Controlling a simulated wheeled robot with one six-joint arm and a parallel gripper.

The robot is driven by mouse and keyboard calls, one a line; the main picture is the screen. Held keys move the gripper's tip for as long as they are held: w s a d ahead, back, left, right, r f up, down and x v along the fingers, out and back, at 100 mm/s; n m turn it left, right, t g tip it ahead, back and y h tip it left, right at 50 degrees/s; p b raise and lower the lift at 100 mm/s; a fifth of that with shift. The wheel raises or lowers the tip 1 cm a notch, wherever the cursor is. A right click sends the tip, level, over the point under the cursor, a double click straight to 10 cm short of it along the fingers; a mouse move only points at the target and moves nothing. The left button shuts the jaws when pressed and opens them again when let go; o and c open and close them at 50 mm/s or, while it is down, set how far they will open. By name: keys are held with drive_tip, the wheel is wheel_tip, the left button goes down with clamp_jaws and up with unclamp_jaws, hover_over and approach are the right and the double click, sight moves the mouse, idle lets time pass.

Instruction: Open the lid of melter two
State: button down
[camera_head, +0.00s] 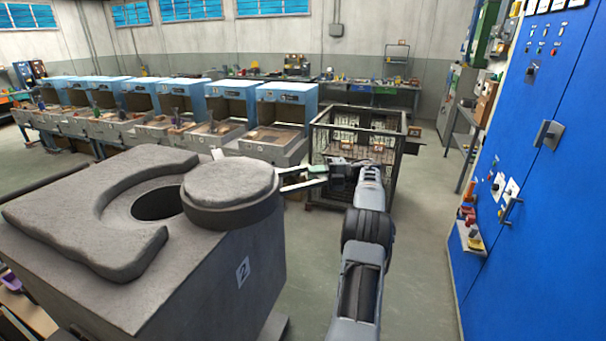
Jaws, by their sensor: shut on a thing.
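Melter two is a grey block-shaped furnace (225,290) with a "2" plate (242,271) on its front face. Its thick round lid (232,183) sits to the right of the dark round opening (160,203), so much of the opening shows. The lid lies flat and juts past the melter's right edge. My gripper (283,181) reaches in from the right at the lid's right side. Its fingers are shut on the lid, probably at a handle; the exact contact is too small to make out.
A dark metal cage (358,137) stands behind my arm. A row of blue-hooded stations (279,108) runs along the back left. A blue cabinet (545,185) with switches and handles rises at the right.

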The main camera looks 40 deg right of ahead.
idle(0.4)
drive_tip(key=c, duration=1)
unclamp_jaws()
drive_tip(key=shift+c, duration=0.2)
drive_tip(key=p+v, duration=0.1)
drive_tip(key=v, duration=0.6)
drive_tip(key=shift+d, duration=0.2)
drive_tip(key=shift+c, duration=0.3)
